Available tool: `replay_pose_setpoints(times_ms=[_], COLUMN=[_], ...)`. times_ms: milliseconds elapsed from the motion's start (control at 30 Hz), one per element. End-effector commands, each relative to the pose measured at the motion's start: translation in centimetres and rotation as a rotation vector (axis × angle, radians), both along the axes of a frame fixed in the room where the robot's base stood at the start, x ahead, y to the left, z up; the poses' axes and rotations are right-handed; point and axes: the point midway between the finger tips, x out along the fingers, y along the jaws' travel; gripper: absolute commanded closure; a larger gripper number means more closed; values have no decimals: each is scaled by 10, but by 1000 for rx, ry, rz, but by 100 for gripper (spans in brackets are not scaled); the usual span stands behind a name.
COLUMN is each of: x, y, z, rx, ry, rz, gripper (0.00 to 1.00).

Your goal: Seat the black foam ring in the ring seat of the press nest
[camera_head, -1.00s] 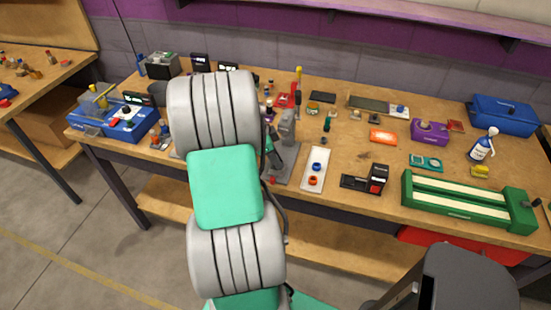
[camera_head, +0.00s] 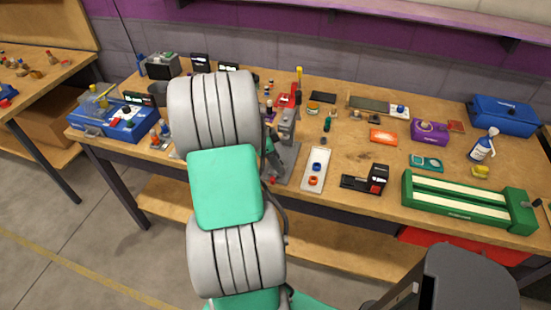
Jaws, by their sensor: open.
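My arm's grey and green links fill the left middle of the head view and hide part of the bench. My gripper does not show; it is hidden behind the arm. A grey press (camera_head: 287,128) stands just right of the arm, partly covered by it. A small green part of my arm shows against the press. I cannot make out the press nest's ring seat. A small dark round piece (camera_head: 323,140) lies on the bench right of the press; it is too small to tell whether it is the black foam ring.
A white plate (camera_head: 316,182) with a blue and an orange ring lies right of the press. A black and red device (camera_head: 376,180) and a long green fixture (camera_head: 452,204) stand farther right. A blue case (camera_head: 503,115) is at the back right.

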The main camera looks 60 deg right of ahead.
Motion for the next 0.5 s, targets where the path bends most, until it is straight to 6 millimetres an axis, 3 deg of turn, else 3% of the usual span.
replay_pose_setpoints(times_ms=[500], x=[34], y=[24], z=[111], rx=[-7], ry=[-4], rz=[2], gripper=[57])
